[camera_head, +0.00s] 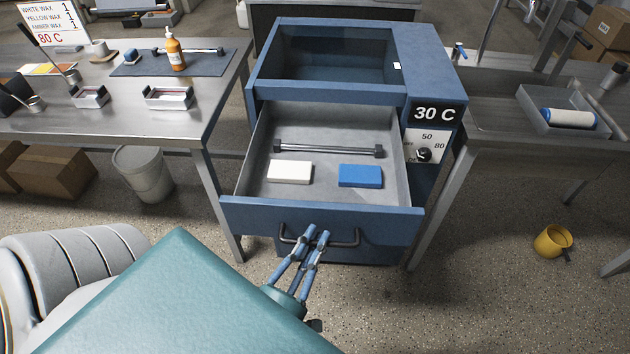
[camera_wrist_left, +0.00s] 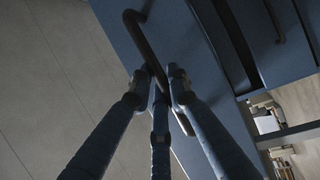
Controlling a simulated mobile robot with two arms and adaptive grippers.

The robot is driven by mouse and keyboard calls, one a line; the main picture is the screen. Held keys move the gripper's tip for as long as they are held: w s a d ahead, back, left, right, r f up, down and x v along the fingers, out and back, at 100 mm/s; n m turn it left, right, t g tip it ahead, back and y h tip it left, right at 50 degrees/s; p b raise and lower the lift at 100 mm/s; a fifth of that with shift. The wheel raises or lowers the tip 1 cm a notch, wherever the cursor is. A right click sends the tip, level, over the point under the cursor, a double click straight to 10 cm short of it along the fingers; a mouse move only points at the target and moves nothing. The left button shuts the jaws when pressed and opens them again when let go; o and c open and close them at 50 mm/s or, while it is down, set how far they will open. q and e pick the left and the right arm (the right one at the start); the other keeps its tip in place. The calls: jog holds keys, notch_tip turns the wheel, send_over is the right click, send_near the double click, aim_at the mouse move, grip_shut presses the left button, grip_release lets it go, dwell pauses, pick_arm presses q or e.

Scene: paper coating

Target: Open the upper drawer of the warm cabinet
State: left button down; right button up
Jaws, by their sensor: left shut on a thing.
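The blue warm cabinet (camera_head: 432,75) stands ahead, its side panel reading 30 C above a dial. One drawer (camera_head: 320,212) is pulled well out, under the cabinet's open top. A white block (camera_head: 289,172), a blue block (camera_head: 360,176) and a metal bar (camera_head: 328,150) lie in it. My left gripper (camera_head: 317,236) is shut on the dark drawer handle (camera_head: 346,242), on the front's middle. The left wrist view shows its fingers (camera_wrist_left: 160,85) around the handle bar (camera_wrist_left: 147,45). My right gripper is in neither view.
A steel table (camera_head: 140,125) with trays and a bottle stands left, close to the cabinet. Another steel table (camera_head: 490,150) with a roller tray (camera_head: 570,130) stands right. A grey bin (camera_head: 143,175) and a yellow bucket (camera_head: 552,241) are on the floor.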

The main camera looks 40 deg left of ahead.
pick_arm(q)
jog(key=c, duration=1.6)
grip_release()
jog(key=shift+f, duration=0.1)
jog(key=shift+c, duration=0.2)
jog(key=shift+a, duration=0.1)
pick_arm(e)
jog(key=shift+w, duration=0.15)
pick_arm(q)
jog(key=shift+s, duration=0.1)
jog(key=v, duration=1.2)
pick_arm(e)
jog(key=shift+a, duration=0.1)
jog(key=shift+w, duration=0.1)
